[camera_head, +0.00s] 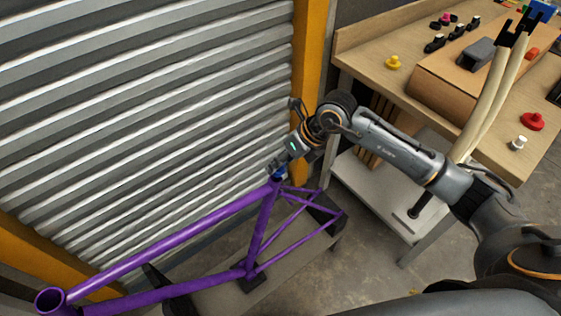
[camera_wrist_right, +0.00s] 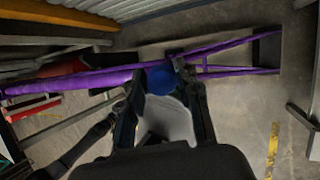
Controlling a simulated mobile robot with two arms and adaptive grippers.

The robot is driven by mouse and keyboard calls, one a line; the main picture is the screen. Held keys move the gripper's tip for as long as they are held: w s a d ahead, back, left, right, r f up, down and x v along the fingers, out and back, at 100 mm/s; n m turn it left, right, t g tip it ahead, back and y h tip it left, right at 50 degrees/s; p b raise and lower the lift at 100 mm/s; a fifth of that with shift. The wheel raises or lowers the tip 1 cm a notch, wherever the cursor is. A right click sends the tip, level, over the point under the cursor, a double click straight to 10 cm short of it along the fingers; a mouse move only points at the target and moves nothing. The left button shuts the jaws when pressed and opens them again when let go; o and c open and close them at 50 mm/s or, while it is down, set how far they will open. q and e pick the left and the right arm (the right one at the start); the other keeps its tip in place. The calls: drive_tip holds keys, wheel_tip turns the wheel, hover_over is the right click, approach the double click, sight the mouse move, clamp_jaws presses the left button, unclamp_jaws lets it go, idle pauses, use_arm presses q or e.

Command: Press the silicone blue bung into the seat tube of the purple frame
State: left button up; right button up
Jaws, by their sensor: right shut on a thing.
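The purple frame (camera_head: 175,233) lies across the lower left of the head view, its head tube open at the near left. Its seat tube (camera_head: 261,228) runs up to a top end below my right gripper. My right gripper (camera_head: 278,166) is shut on the blue bung (camera_head: 279,174) at that top end. In the right wrist view the blue bung (camera_wrist_right: 160,79) sits between the fingers, in front of the purple frame (camera_wrist_right: 75,83). It covers the tube mouth, so I cannot tell how deep it sits. My left gripper is not in view.
A ribbed metal shutter (camera_head: 140,110) with a yellow post (camera_head: 309,70) stands behind the frame. A wooden bench (camera_head: 375,42) at the upper right carries a yellow bung (camera_head: 393,62), a red one (camera_head: 533,121), a white one (camera_head: 518,143) and several dark pieces.

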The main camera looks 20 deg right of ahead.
drive_tip(key=shift+s+a+f+b, duration=0.1)
drive_tip(key=shift+a+f+b, duration=0.1)
drive_tip(key=shift+f+b, duration=0.35)
drive_tip(key=shift+s+a+f+b, duration=0.1)
drive_tip(key=shift+a+f+b, duration=0.05)
drive_tip(key=shift+f+b, duration=0.4)
drive_tip(key=o, duration=1)
drive_tip(key=shift+f, duration=0.1)
drive_tip(key=shift+w, duration=0.1)
drive_tip(key=v, duration=1.2)
